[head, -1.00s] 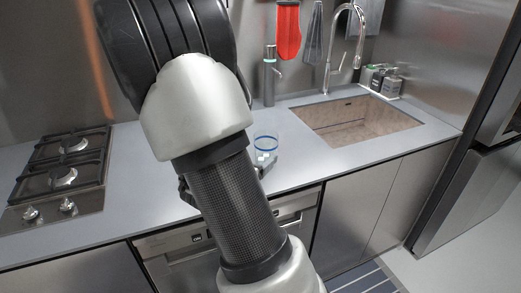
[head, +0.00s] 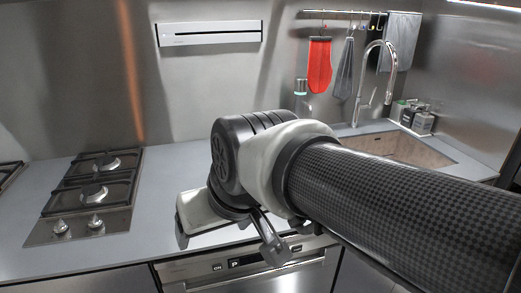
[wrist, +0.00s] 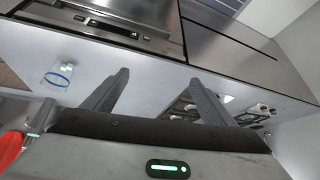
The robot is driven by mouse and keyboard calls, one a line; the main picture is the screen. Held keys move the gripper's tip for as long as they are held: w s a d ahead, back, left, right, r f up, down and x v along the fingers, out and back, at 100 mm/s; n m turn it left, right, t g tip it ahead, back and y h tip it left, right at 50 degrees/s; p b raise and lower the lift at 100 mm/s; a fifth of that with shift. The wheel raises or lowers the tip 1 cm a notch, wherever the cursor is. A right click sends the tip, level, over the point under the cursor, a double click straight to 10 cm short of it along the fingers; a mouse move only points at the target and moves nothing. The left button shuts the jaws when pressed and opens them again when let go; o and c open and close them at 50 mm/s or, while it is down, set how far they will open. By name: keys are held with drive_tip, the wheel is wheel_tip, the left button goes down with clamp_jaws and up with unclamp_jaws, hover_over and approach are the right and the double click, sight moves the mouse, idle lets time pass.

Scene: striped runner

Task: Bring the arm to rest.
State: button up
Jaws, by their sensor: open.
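My arm (head: 400,205) stretches in from the right in the head view, bent at a joint over the front edge of the counter. My gripper (wrist: 159,78) shows in the wrist view with its two fingers spread apart and nothing between them. The wrist view sees the kitchen upside down.
A clear glass with a blue rim (wrist: 60,76) stands on the counter (head: 160,185); my arm hides it in the head view. A gas hob (head: 90,195) is at left, a sink (head: 405,150) with a tall tap (head: 388,75) at right.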

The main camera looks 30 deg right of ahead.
drive_tip(key=s, duration=0.1)
drive_tip(key=s+d, duration=0.1)
drive_tip(key=s, duration=0.1)
drive_tip(key=shift+g+h, duration=0.3)
wheel_tip(320, 180, up, 12)
drive_tip(key=p, duration=1.2)
drive_tip(key=shift+w+r, duration=0.1)
